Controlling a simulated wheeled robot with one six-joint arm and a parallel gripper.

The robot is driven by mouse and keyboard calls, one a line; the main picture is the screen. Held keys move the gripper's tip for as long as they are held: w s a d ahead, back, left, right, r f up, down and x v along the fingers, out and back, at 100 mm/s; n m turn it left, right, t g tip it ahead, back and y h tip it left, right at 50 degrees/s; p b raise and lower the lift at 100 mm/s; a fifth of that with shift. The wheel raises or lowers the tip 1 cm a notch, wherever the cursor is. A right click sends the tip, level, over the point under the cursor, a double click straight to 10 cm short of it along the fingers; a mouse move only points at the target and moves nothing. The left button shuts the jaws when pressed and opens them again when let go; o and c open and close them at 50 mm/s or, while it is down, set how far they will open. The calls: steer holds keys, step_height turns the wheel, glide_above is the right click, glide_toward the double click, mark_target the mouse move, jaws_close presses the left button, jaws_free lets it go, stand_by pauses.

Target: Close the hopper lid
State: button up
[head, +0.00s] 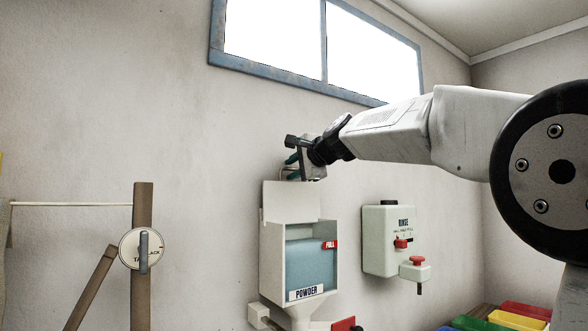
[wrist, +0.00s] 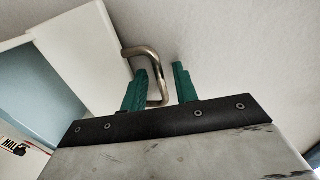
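The white powder hopper (head: 264,245) hangs on the wall with blue powder behind its front window. Its lid (head: 291,199) stands raised upright above the box, so the hopper is open. In the wrist view the pale lid (wrist: 80,65) is at the left, with a bent metal handle (wrist: 149,53) at its edge. My gripper (head: 291,158) is at the top of the lid. In the wrist view my gripper (wrist: 160,69) has its green fingers apart, with part of the handle showing between them. Whether a finger touches the handle cannot be told.
A rinse dispenser (head: 380,240) with red parts is on the wall to the right. A round dial (head: 130,249) on a wooden post is at the left. Coloured bins (head: 515,318) are at the lower right. A window (head: 270,70) is above.

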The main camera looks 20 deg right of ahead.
jaws_close()
